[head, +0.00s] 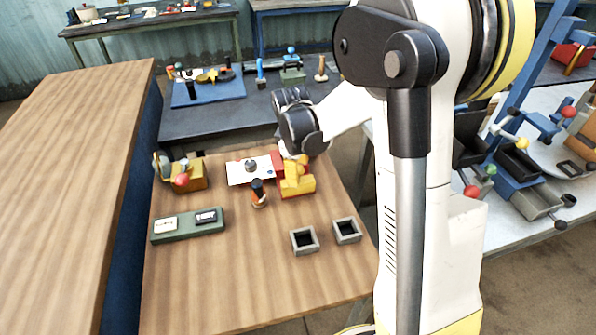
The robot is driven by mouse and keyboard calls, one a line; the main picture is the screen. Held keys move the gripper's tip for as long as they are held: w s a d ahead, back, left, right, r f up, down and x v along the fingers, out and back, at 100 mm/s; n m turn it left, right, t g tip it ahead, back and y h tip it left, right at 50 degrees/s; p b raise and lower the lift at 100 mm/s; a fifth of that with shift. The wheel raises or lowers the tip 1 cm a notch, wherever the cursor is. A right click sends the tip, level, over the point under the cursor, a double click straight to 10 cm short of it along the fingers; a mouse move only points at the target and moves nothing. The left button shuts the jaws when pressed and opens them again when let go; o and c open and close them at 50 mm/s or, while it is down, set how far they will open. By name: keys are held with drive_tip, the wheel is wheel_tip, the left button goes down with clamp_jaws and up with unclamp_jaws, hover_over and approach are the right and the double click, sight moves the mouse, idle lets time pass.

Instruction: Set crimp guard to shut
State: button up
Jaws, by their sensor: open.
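No part is clearly marked as the crimp guard, and I cannot tell which device carries it. A yellow device with a red ball knob (190,176) and a greyish rounded part on its left side stands at the wooden table's back left. A yellow and red device (297,184) stands at the back right, its top partly covered by my wrist. I cannot tell whether either device's guard is open or shut. My gripper (290,97) shows as small dark parts at the arm's end, above the table's far edge. Its fingertips are not clear. It is open, and I see nothing held.
The wooden table (200,285) also holds a white sheet with a dark knob (250,167), an orange and black stamp-like tool (259,193), a green tray (188,236) and two grey square boxes (304,241). Its front is clear. A higher wooden counter (70,200) borders it on the left.

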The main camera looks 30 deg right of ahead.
clamp_jaws()
drive_tip(key=w, duration=0.4)
drive_tip(key=shift+w+d, duration=0.2)
drive_tip(key=shift+d, duration=0.2)
drive_tip(key=shift+r, duration=0.1)
unclamp_jaws()
drive_tip(key=shift+w, duration=0.1)
wheel_tip(320, 180, up, 12)
drive_tip(key=s+a, duration=0.1)
drive_tip(key=shift+s+a, duration=0.3)
drive_tip(key=shift+s, duration=0.1)
